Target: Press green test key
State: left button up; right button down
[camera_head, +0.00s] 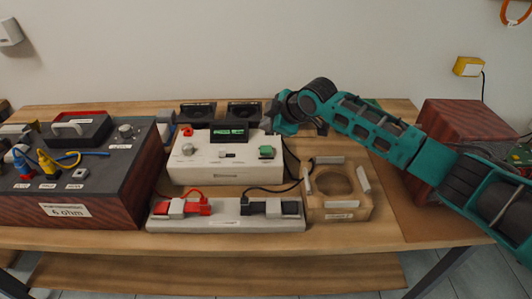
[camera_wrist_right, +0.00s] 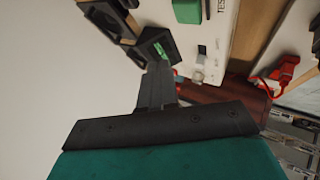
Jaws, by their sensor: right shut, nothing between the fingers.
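The green test key (camera_head: 267,151) sits on the right part of the top of a white test box (camera_head: 215,172). In the right wrist view a green block (camera_wrist_right: 187,10), which looks like this key, shows at the top edge, cut off by the frame. My right gripper (camera_head: 270,112) is behind the box's back right corner, above and beyond the key and apart from it. In the right wrist view the fingers (camera_wrist_right: 157,80) are together and empty, pointing toward the box's small display (camera_head: 229,132). My left gripper is not in view.
A dark case (camera_head: 85,180) with coloured plugs stands left. A white strip with red and black clamps (camera_head: 226,222) lies in front of the box. A wooden holder (camera_head: 340,205) is right of the strip. Black speakers (camera_head: 244,112) stand behind.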

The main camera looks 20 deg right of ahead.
aim_at(268, 151)
notch_tip(268, 151, down, 3)
jog(key=shift+b, duration=1.1)
jog(key=shift+f, duration=0.85)
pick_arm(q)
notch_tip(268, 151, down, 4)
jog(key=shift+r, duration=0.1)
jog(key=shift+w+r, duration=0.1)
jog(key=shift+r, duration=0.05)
pick_arm(e)
jog(key=shift+f, duration=0.15)
jog(key=shift+f, duration=0.3)
